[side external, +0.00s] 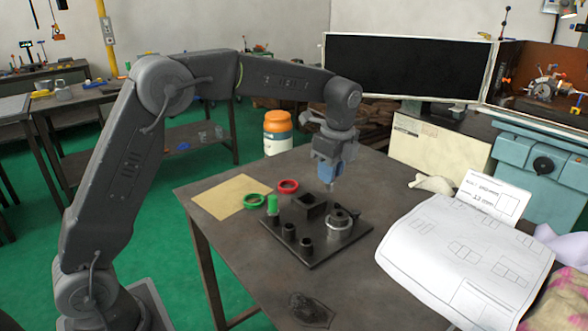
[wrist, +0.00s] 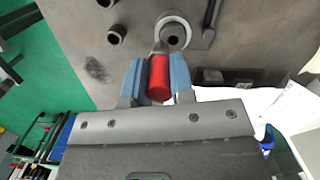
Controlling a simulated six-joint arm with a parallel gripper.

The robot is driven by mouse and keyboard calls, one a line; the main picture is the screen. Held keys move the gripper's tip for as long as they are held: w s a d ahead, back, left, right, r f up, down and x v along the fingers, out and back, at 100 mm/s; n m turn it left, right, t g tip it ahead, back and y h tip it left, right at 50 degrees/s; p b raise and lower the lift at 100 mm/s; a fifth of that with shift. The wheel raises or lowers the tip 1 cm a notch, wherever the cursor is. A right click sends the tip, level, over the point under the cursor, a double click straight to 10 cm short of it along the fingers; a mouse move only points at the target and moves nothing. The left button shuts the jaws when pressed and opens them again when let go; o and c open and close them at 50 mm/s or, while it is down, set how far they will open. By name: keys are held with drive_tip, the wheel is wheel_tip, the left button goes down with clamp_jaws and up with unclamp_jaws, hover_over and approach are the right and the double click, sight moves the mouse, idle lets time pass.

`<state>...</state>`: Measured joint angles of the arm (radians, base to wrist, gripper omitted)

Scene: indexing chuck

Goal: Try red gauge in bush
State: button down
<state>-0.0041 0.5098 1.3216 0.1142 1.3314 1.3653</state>
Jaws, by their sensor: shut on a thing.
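My gripper (wrist: 160,75) has blue fingers shut on the red gauge (wrist: 160,85), a red cylinder with a grey tip, in the wrist view. The gauge's far end lies close to a pale ring around a dark round hole, which looks like the bush (wrist: 174,39); I cannot tell their height difference. In the side view my gripper (side external: 331,178) hangs above the dark plate (side external: 300,250), behind the bush in its pale ring (side external: 339,221). The red gauge cannot be made out there.
The plate also carries a green cylinder (side external: 273,205), a square dark block (side external: 309,206) and several short dark posts. A green ring (side external: 257,201) and a red ring (side external: 288,187) lie behind it, by a tan sheet (side external: 222,196). Drawing paper (side external: 465,255) lies right.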

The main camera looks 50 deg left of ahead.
drive_tip(key=shift+w+d+f, duration=0.25)
drive_tip(key=shift+w+d, duration=0.7)
drive_tip(key=shift+d, duration=0.15)
drive_tip(key=shift+f, duration=0.1)
drive_tip(key=shift+f, duration=2.6)
drive_tip(key=shift+f, duration=0.35)
wheel_tip(320, 180, up, 7)
idle(0.7)
drive_tip(key=shift+s, duration=0.1)
